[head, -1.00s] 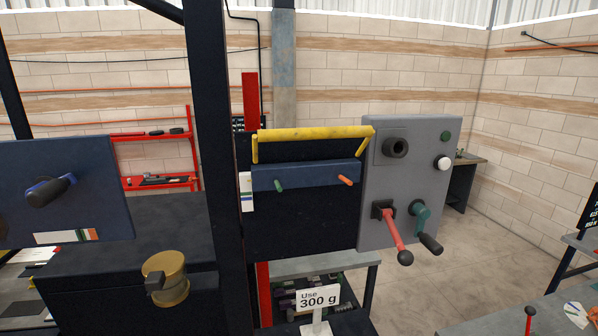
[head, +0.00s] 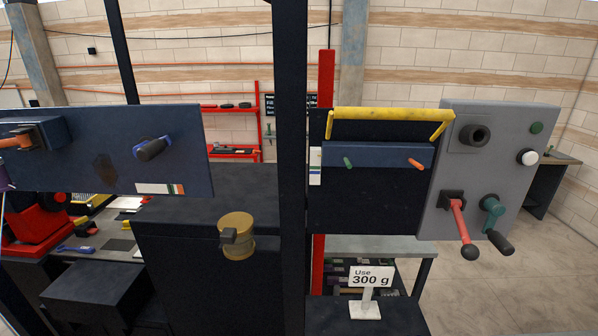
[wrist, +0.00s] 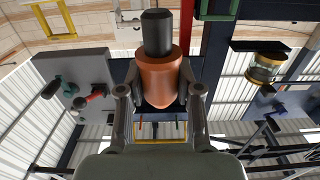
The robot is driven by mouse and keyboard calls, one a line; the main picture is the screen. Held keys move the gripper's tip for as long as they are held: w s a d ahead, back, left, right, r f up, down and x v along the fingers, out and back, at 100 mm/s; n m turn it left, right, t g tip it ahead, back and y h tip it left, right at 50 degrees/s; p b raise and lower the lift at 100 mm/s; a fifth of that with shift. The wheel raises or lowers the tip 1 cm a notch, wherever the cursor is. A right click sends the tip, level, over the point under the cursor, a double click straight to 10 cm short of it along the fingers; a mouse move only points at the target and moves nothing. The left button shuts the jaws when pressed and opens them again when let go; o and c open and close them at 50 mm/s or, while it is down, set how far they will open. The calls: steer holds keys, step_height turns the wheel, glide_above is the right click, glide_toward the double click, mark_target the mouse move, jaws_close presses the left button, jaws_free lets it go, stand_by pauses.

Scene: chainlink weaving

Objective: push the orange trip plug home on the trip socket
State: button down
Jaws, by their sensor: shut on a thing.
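The orange trip plug (wrist: 160,78), with a black cylindrical end (wrist: 157,32), is between the two fingers of my gripper (wrist: 158,98) in the wrist view. The gripper is shut on it, with the black end pointing up in the picture. My gripper and the held plug are not seen in the head view. A round black socket (head: 476,135) sits at the upper left of a grey panel (head: 458,200) at the right. I cannot tell for sure that it is the trip socket. No contact between plug and socket shows.
The grey panel carries a red lever (head: 460,222), a green crank (head: 494,215), and green and white buttons. A yellow bar (head: 390,115) spans the black board beside it. A dark post (head: 291,170) stands left of that, near a brass cylinder (head: 238,232) and a blue panel (head: 190,125).

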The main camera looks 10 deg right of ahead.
steer(key=s+a+f+n+y, duration=0.1)
steer(key=a+f, duration=0.3)
steer(key=a, duration=0.6)
steer(key=s+a+f+n+y, duration=0.1)
steer(key=a+f+y, duration=0.2)
steer(key=a, duration=0.7)
step_height(320, 180, down, 2)
steer(key=shift+s+a+f+n+t, duration=0.25)
steer(key=shift+s+n+t, duration=0.05)
steer(key=shift+s+n, duration=0.1)
